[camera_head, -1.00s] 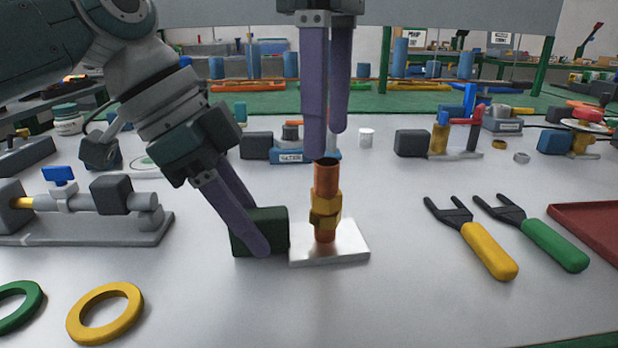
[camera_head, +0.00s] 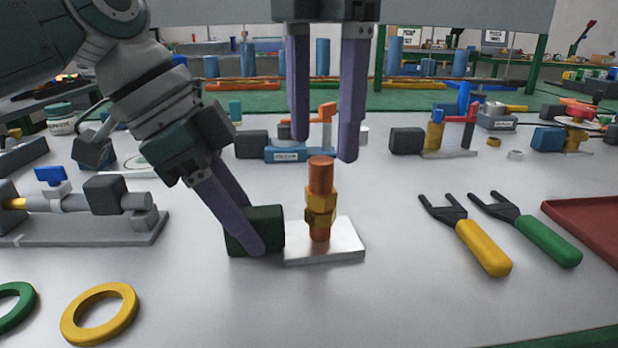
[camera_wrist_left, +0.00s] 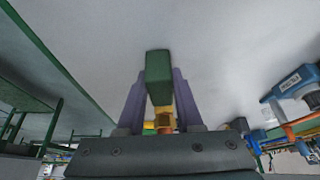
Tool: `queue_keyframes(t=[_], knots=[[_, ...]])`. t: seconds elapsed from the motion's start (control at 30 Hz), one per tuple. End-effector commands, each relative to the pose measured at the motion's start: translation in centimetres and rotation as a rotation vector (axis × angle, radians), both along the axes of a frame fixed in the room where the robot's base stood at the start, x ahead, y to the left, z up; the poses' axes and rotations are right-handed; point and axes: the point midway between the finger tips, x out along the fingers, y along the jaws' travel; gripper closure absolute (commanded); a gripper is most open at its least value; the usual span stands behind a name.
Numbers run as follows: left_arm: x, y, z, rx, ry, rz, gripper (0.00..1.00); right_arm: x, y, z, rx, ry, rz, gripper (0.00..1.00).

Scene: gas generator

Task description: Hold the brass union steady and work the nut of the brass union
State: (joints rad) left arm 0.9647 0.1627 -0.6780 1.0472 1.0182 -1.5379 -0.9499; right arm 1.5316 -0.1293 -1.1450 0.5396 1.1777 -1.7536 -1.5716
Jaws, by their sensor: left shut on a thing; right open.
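The brass union (camera_head: 320,203) stands upright on a pale metal plate (camera_head: 345,240), with copper pipe above and below its hex nut. A dark green block (camera_head: 272,228) is at the plate's left end. My left gripper (camera_head: 255,235) is shut on this block; in the left wrist view the block (camera_wrist_left: 158,78) sits between both fingers, with the brass part (camera_wrist_left: 164,118) behind it. My right gripper (camera_head: 325,150) points down, open and empty. Its fingers are spread to either side above the union's copper top, and I see no contact with it.
Two fork-shaped tools, yellow-handled (camera_head: 483,246) and green-handled (camera_head: 545,240), lie to the right beside a red tray (camera_head: 590,235). A yellow ring (camera_head: 75,328) lies front left. A valve assembly (camera_head: 90,225) stands at left. The table in front of the plate is clear.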

Motion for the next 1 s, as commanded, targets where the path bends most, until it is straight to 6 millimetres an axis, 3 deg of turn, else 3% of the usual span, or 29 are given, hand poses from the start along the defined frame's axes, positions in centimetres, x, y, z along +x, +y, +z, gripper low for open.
queue_keyframes(t=[0.2,0.4,0.83,1.0], knots=[[0.0,0.0,0.0,0.0,-0.001,0.0,1.0,-0.1,0.0,-3.5,0.0,0.004,-0.003,0.32],[0.0,0.0,0.0,0.0,-0.001,0.0,1.0,0.0,0.0,-5.5,0.001,0.001,-0.002,0.32],[0.0,0.0,0.0,0.0,-0.001,0.0,1.0,0.0,0.0,-6.2,-0.001,-0.002,-0.002,0.32],[0.0,0.0,0.0,0.0,-0.001,0.0,1.0,0.0,0.0,-6.2,0.0,-0.001,-0.002,0.52]])
